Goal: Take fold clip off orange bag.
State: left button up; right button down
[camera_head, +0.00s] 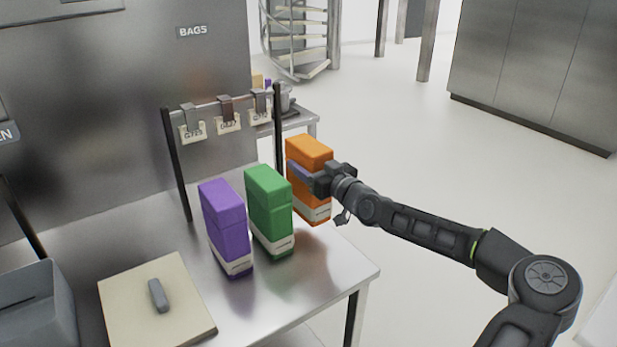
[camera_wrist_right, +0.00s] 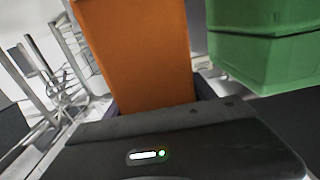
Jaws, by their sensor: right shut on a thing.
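The orange bag (camera_head: 306,149) stands upright at the table's far right corner, with a pale label band low on its front. My right gripper (camera_head: 322,180) is at the bag's upper right side, shut on what looks like this clip; the hand hides part of the grip. In the right wrist view the orange bag (camera_wrist_right: 140,50) rises just beyond the hand, with a dark purple edge of the clip (camera_wrist_right: 204,87) beside it. My left gripper is not in view.
The green bag (camera_head: 268,205) stands close left of the orange one, and the purple bag (camera_head: 225,222) beyond it. A rail behind holds several tagged clips (camera_head: 228,118). A pale board (camera_head: 190,325) with a grey piece and a grey bin (camera_head: 35,305) are front left.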

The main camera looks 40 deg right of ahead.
aim_at(308, 144)
jog(key=shift+r, duration=2.6)
